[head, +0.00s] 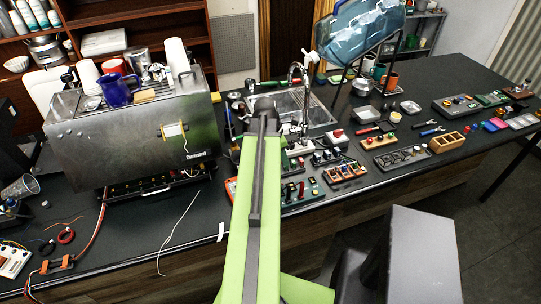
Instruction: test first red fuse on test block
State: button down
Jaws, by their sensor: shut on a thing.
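My green arm reaches over the counter, and its far end covers the area in front of the sink. My gripper is hidden behind the arm, so neither its fingers nor anything between them shows. Several small blocks with coloured parts stand right of the arm: a green-based board (303,194), a brown block with pale and red pieces (345,173) and a grey-brown block with round pieces (402,157). Which one is the test block I cannot tell. No red fuse can be made out for certain at this size.
A steel brewer (130,135) stands at left with a blue mug (117,89) on top. The sink (305,105) lies behind my arm, with a blue water bottle (362,32) beyond. An orange device (231,188) is partly covered by the arm. Loose wires lie on the front counter.

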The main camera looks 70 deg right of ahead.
jog(key=s+d+r+p, duration=0.1)
jog(key=s+r+p, duration=0.1)
jog(key=s, duration=0.4)
jog(key=shift+s+d+r+p, duration=0.2)
jog(key=shift+r+p, duration=0.15)
jog(key=shift+r, duration=0.55)
